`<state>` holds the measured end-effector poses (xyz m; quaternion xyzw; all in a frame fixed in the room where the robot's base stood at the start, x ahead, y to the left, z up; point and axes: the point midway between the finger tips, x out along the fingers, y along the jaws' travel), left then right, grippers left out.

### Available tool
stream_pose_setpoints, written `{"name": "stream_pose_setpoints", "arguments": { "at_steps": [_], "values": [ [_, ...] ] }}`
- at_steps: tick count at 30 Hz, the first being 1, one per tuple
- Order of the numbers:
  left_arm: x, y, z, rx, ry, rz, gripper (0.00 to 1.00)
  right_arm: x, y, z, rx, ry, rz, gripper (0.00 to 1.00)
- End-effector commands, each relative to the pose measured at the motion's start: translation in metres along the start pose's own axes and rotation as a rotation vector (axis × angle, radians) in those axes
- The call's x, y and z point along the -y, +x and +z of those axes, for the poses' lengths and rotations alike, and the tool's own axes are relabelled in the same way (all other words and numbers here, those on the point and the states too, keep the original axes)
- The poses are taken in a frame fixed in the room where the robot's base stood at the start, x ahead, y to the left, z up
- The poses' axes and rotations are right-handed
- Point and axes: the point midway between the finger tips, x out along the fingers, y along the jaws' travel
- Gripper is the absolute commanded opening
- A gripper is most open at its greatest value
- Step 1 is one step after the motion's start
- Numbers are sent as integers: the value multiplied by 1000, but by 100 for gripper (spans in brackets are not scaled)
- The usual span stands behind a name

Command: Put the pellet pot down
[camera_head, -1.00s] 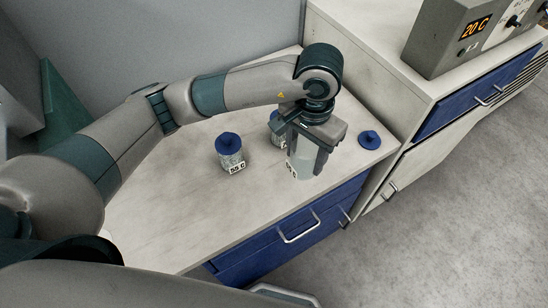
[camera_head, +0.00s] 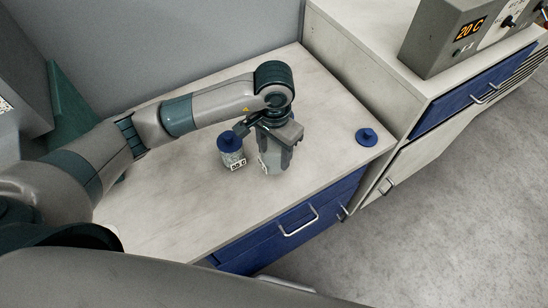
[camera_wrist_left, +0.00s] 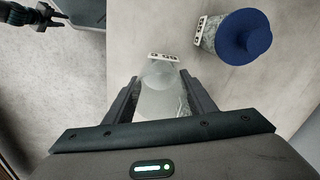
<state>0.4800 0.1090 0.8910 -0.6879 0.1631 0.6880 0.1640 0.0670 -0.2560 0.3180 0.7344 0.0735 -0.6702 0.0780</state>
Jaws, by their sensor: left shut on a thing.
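The clear, lidless pellet pot (camera_head: 266,161) with a white label is between the fingers of my left gripper (camera_head: 274,151), which is shut on it. The wrist view shows the pot (camera_wrist_left: 156,72) between both fingers, with its label facing away. It is upright, low over or on the worktop; I cannot tell whether its base touches. A second pot (camera_head: 232,155) with a blue lid stands close to its left, and also shows in the wrist view (camera_wrist_left: 240,38). A dark gripper, seemingly my right one (camera_wrist_left: 40,14), shows at the wrist view's top left corner; its jaw state is unclear.
A loose blue lid (camera_head: 367,137) lies on the worktop (camera_head: 190,215) near the right edge. A taller cabinet with a control box (camera_head: 455,42) reading 20 C stands at the right. Worktop in front and to the left is clear. A blue drawer (camera_head: 290,235) is below.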

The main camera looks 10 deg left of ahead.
Motion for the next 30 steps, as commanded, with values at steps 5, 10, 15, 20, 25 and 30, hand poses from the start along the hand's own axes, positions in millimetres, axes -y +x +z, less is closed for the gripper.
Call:
{"name": "stream_pose_setpoints", "arguments": {
  "at_steps": [5,10,15,20,25,30],
  "values": [
    [-1,16,2,5,0,3,20,1,-12,-1,-1,0,-1,31],
    [-1,32,1,2,0,3,20,1,-18,-2,-1,0,-1,31],
    [0,36,0,0,1,0,20,1,-18,-1,-1,0,-1,31],
    [0,36,0,0,1,1,20,1,-17,-1,-1,0,-1,31],
    [0,39,0,0,1,1,20,1,-12,-1,-1,0,-1,31],
    [0,38,0,1,0,1,69,1,-13,-1,-1,0,-1,31]
  ]
}}
